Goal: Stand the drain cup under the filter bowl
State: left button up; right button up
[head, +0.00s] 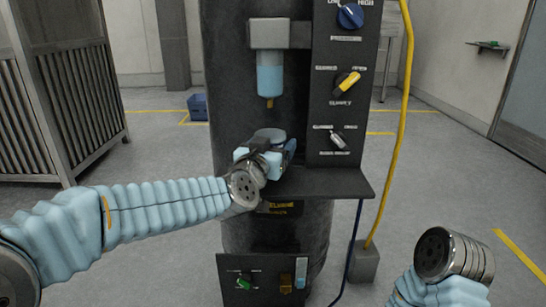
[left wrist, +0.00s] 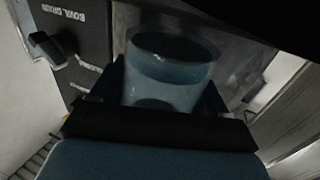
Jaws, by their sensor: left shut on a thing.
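The filter bowl (head: 270,75) is a pale blue, see-through cup shape under a grey head on the dark machine, with a brass drain tip (head: 270,102) at its bottom. My left gripper (head: 272,150) is shut on the drain cup (head: 269,134), below the bowl in the head view. The left wrist view shows the clear, bluish cup (left wrist: 172,68) between the dark fingers. Its lower part is hidden by the gripper. A gap shows between the drain tip and the cup. I cannot tell whether the cup touches the shelf. My right gripper is not in view.
A dark shelf (head: 325,183) juts out below the bowl, its right part clear. A panel (head: 322,100) with a blue, a yellow and a grey knob (head: 337,140) stands just right of my gripper. A yellow cable (head: 403,110) hangs farther right.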

pick_arm(q)
jog(key=shift+f, duration=0.95)
jog(key=shift+w, duration=0.4)
jog(key=shift+f, duration=0.1)
jog(key=shift+f, duration=0.15)
jog(key=o, duration=1.1)
jog(key=shift+c, duration=0.2)
jog(key=shift+r, duration=0.25)
jog(key=v, duration=1.2)
